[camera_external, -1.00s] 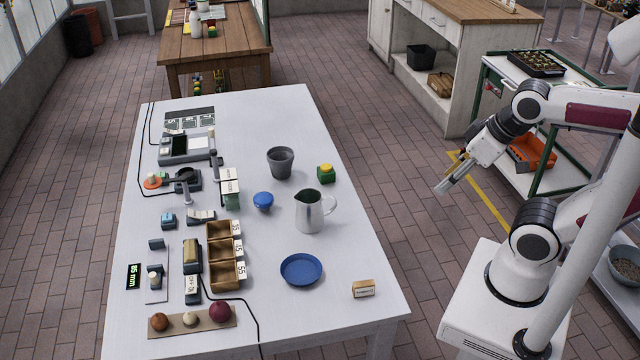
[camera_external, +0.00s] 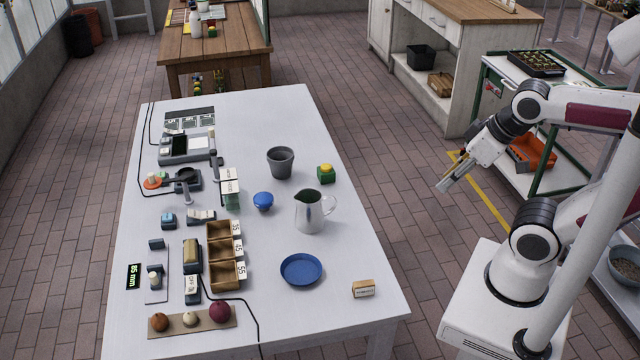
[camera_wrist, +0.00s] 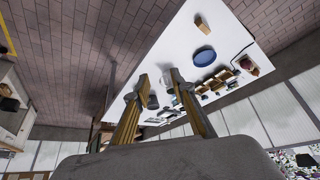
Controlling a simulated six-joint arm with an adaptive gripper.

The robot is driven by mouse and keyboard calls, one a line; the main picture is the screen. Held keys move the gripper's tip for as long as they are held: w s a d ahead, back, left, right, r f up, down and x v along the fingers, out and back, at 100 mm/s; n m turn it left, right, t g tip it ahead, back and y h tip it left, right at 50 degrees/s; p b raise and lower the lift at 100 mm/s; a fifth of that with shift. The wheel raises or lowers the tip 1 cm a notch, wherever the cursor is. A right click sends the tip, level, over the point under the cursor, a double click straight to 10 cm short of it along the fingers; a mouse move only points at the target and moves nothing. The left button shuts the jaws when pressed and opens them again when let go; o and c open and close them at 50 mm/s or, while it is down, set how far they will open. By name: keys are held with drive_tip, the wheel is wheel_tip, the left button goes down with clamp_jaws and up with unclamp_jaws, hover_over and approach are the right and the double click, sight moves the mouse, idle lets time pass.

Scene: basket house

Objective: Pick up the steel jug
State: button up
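The steel jug (camera_external: 309,214) stands upright on the white table (camera_external: 345,262), right of its middle, with its handle toward the right. My gripper (camera_external: 446,186) is off the table's right side, well apart from the jug, and points down and left. In the wrist view my gripper's two fingers (camera_wrist: 157,78) are spread with a gap between them and nothing held. The jug is hard to make out there, as the fingers cover part of the table.
Wooden bins (camera_external: 222,256) and devices fill the left side.

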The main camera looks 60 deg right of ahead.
drive_tip(key=w+a+m+t+y, duration=0.1)
drive_tip(key=w+a+m, duration=0.3)
drive_tip(key=w, duration=0.3)
drive_tip(key=w+a+m+t+y, duration=0.1)
drive_tip(key=w+a+m, duration=0.25)
drive_tip(key=w, duration=0.35)
drive_tip(key=m+t+h, duration=0.4)
drive_tip(key=m+h, duration=0.4)
drive_tip(key=m, duration=1.7)
hover_over(316, 209)
drive_tip(key=s+a, duration=0.2)
wheel_tip(316, 209, down, 17)
drive_tip(key=s+d+f+m+h, duration=0.1)
drive_tip(key=s+m+h, duration=0.1)
drive_tip(key=s+d+f+m+h, duration=0.1)
drive_tip(key=f+m+h, duration=0.1)
drive_tip(key=s+d+f+m+t+h, duration=0.1)
drive_tip(key=s+m+h, duration=0.1)
drive_tip(key=shift+s+d+f+m, duration=0.15)
drive_tip(key=shift+s+f+m, duration=0.1)
drive_tip(key=shift+s+f, duration=0.05)
drive_tip(key=shift+s+f+t, duration=0.15)
drive_tip(key=shift+f+t, duration=0.15)
drive_tip(key=shift+f, duration=0.35)
